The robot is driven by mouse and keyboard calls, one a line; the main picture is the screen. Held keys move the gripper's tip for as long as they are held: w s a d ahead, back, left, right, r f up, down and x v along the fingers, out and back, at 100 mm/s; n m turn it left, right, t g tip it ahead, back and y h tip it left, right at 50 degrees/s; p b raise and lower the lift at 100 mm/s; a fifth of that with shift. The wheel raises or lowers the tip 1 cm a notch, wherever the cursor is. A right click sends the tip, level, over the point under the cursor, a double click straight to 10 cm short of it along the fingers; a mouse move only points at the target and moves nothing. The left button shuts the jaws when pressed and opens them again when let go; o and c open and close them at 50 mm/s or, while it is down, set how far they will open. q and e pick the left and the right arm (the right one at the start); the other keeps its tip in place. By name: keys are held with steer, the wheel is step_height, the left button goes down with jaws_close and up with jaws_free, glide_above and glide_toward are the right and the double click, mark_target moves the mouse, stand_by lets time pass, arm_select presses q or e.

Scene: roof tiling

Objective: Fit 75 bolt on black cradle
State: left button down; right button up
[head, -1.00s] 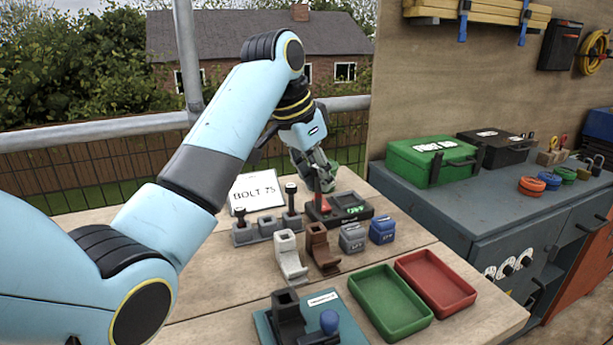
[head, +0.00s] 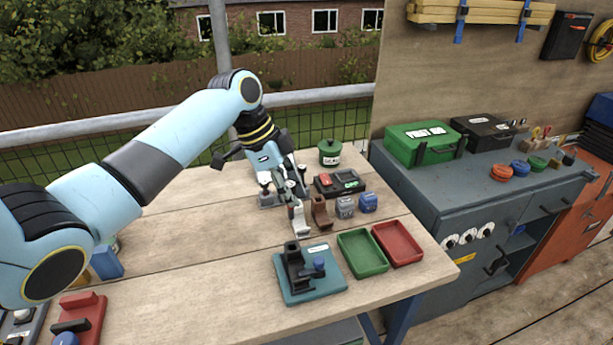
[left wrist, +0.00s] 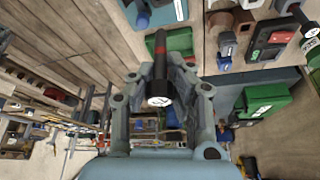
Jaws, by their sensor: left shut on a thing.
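My left gripper (head: 292,195) is over the middle of the bench, by the pale cradle (head: 300,222). In the left wrist view the gripper (left wrist: 160,100) is shut on a bolt (left wrist: 160,66), a black shaft with a red band and a round pale-marked end. I cannot read the mark clearly. The black cradle (head: 293,262) stands upright on a teal base (head: 300,295) at the bench front, with a blue knob beside it. It is apart from the gripper. My right gripper is not in view.
A brown cradle (head: 320,212), a grey block (head: 345,207) and a blue block (head: 368,203) stand right of the gripper. Behind them are a black device (head: 357,187) and a green pot (head: 329,153). Green (head: 345,235) and red (head: 417,250) trays lie right of the teal base.

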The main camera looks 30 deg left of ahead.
mark_target(291, 219)
arm_select(q)
steer(key=shift+f, duration=0.25)
steer(key=shift+s+d+f+b, duration=0.1)
steer(key=shift+f+b, duration=0.35)
steer(key=shift+b, duration=0.3)
steer(key=shift+f+b, duration=0.7)
steer(key=shift+b, duration=0.05)
step_height(291, 219, down, 3)
steer(key=b, duration=0.3)
steer(key=shift+r, duration=0.1)
steer(key=shift+f+b, duration=1.15)
steer(key=shift+f, duration=1.15)
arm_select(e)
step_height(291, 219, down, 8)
arm_select(q)
steer(key=shift+p, duration=0.35)
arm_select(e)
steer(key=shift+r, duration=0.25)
arm_select(q)
steer(key=shift+f, duration=0.4)
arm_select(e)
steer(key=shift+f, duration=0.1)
